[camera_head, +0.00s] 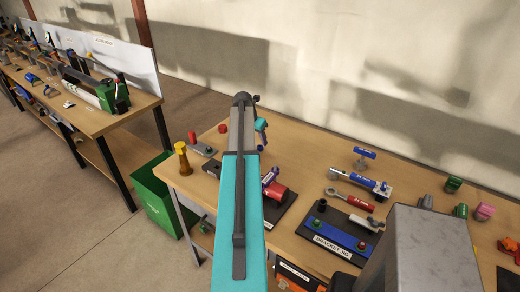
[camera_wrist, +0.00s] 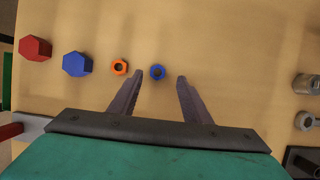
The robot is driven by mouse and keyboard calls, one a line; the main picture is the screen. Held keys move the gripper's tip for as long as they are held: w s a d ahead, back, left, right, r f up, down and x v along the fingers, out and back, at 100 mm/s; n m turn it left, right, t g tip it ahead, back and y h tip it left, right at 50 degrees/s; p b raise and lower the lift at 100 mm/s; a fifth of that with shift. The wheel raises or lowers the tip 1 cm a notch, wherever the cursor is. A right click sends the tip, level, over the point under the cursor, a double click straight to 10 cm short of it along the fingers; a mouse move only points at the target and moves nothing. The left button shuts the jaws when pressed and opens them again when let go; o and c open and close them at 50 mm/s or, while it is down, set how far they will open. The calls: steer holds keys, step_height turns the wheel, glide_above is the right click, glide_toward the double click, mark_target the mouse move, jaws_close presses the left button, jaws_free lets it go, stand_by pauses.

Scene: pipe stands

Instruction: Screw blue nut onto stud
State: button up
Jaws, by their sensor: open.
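My gripper (camera_wrist: 160,76) is open and empty. In the head view my arm hides the blue nut. I cannot clearly identify the stud in either view; at the right edge of the wrist view are grey metal cylindrical parts (camera_wrist: 306,84) that I cannot name.
In the head view a bracket board (camera_head: 335,234), a red-handled wrench (camera_head: 350,200) and a yellow piece (camera_head: 183,158) stand on the bench.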

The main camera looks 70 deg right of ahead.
mark_target(260, 148)
steer(key=shift+w+p+x, duration=0.2)
steer(key=shift+p+x, duration=0.7)
steer(key=shift+x, duration=0.25)
steer(key=shift+p+x, duration=0.45)
steer(key=shift+x, duration=0.9)
jaws_close()
